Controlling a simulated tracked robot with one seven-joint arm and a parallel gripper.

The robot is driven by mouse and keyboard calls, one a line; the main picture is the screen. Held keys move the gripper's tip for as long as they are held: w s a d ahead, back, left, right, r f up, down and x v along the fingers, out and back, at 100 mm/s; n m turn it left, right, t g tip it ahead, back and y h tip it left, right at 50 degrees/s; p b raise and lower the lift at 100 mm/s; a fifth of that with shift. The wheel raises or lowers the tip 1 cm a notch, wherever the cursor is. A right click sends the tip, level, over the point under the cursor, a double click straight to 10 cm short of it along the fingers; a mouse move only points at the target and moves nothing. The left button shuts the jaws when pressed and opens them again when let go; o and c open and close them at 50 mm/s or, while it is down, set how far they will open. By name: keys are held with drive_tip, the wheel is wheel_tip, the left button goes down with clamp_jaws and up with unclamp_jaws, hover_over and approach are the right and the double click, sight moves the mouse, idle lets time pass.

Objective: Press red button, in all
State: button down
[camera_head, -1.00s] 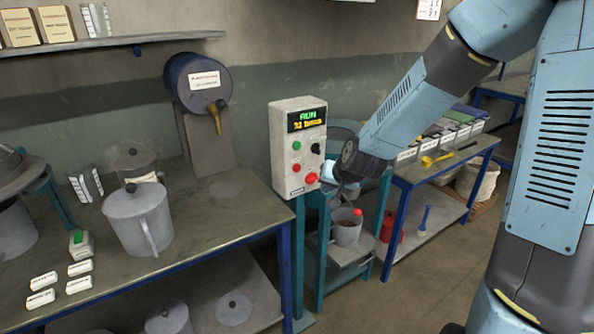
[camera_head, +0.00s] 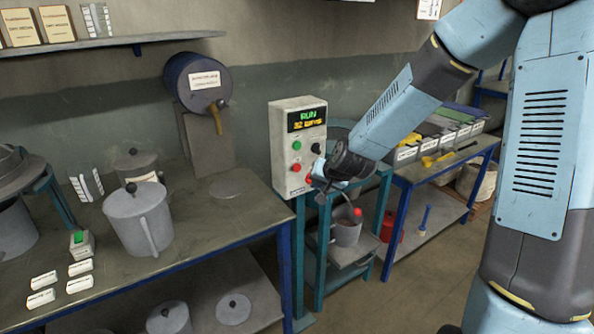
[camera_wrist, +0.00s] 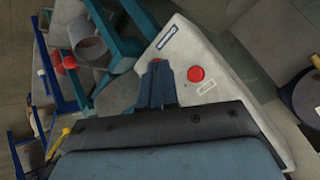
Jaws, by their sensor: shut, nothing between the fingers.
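A pale grey control box (camera_head: 284,150) stands on a teal post, its display lit with green "RUN" and a yellow line. On its face are a green button (camera_head: 296,145), a black knob (camera_head: 316,148), a small red button (camera_head: 297,167) and a larger red button (camera_head: 309,179) low on the right, partly covered by my gripper (camera_head: 322,186). In the wrist view the small red button (camera_wrist: 196,74) is clear, and the other red button (camera_wrist: 154,62) is partly behind my shut, empty fingers (camera_wrist: 157,75). Whether the fingertips touch it I cannot tell.
A bench (camera_head: 205,225) with a lidded grey pot (camera_head: 137,215) is left of the box. A grey cup (camera_head: 346,232) sits on a teal stand below my gripper. A blue-legged table (camera_head: 440,165) with bins is at right.

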drive_tip(key=shift+w+a, duration=0.6)
drive_tip(key=shift+w, duration=0.3)
drive_tip(key=shift+w+a, duration=0.6)
drive_tip(key=shift+w, duration=0.25)
drive_tip(key=shift+w+a, duration=0.6)
drive_tip(key=shift+w, duration=0.3)
drive_tip(key=shift+w+a, duration=0.1)
drive_tip(key=shift+a, duration=0.05)
drive_tip(key=shift+w+a+r, duration=0.1)
drive_tip(key=shift+w, duration=0.2)
drive_tip(key=shift+w+a, duration=0.25)
drive_tip(key=shift+w, duration=0.1)
idle(1.0)
idle(0.4)
drive_tip(key=shift+s+d, duration=0.45)
drive_tip(key=shift+s, duration=0.25)
drive_tip(key=shift+s+d, duration=0.1)
drive_tip(key=s+d, duration=0.1)
drive_tip(key=s, duration=0.1)
drive_tip(key=s+d, duration=0.1)
drive_tip(key=s, duration=0.1)
drive_tip(key=shift+d, duration=0.3)
